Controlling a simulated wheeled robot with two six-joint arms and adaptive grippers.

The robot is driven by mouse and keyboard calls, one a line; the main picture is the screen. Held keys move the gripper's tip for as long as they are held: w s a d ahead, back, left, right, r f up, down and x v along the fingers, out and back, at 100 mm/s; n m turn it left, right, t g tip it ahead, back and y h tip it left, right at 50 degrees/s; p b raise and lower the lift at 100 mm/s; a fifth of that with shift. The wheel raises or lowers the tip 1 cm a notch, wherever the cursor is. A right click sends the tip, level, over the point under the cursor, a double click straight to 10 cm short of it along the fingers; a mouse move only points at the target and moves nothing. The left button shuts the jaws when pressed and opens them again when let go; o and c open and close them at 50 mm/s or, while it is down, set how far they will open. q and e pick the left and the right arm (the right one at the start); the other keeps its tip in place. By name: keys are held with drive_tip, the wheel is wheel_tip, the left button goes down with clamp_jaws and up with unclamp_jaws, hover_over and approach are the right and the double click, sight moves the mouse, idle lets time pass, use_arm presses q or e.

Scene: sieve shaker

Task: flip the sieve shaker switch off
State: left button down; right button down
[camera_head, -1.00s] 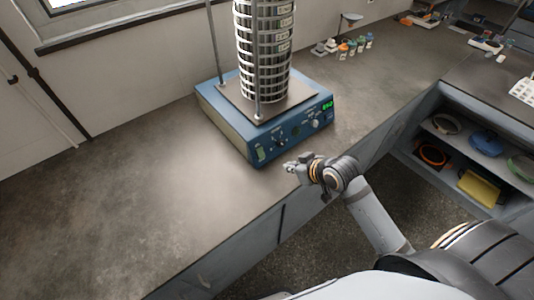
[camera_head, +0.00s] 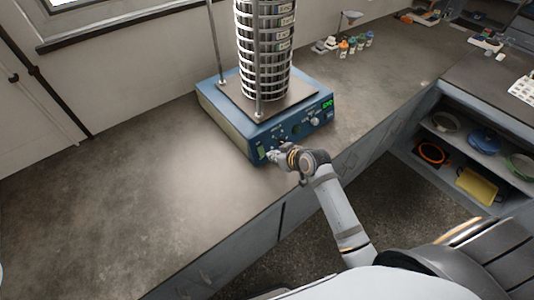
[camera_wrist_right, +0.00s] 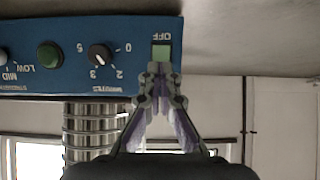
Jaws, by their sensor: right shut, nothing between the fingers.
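The blue sieve shaker base (camera_head: 232,127) stands on the counter with a tall stack of sieves (camera_head: 265,60) on its plate. Its green switch (camera_head: 261,153) is at the left end of the front panel. In the right wrist view, which is upside down, the green switch (camera_wrist_right: 161,52) has the label OFF beside it. My right gripper (camera_head: 272,156) is shut and empty, just in front of the switch. Its fingertips (camera_wrist_right: 160,70) line up with the switch and overlap its edge in the picture; I cannot tell whether they touch. My left gripper is not in view.
The panel also has a black dial (camera_wrist_right: 100,55) and a green button (camera_wrist_right: 49,55). Small bottles (camera_head: 354,45) stand at the back of the counter (camera_head: 110,200). Open shelves with a yellow tray (camera_head: 478,187) are at the right. The counter left of the shaker is clear.

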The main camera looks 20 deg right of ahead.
sight(263, 154)
drive_tip(key=x, duration=0.5)
drive_tip(key=shift+p, duration=0.3)
drive_tip(key=f+t+b, duration=0.1)
drive_tip(key=b, duration=0.2)
drive_tip(key=shift+w+f, duration=0.1)
drive_tip(key=shift+f, duration=0.3)
drive_tip(key=shift+r+p, duration=0.3)
drive_tip(key=shift+r, duration=0.35)
drive_tip(key=shift+w+r+p, duration=0.15)
drive_tip(key=shift+r+p, duration=0.65)
drive_tip(key=shift+p, duration=0.1)
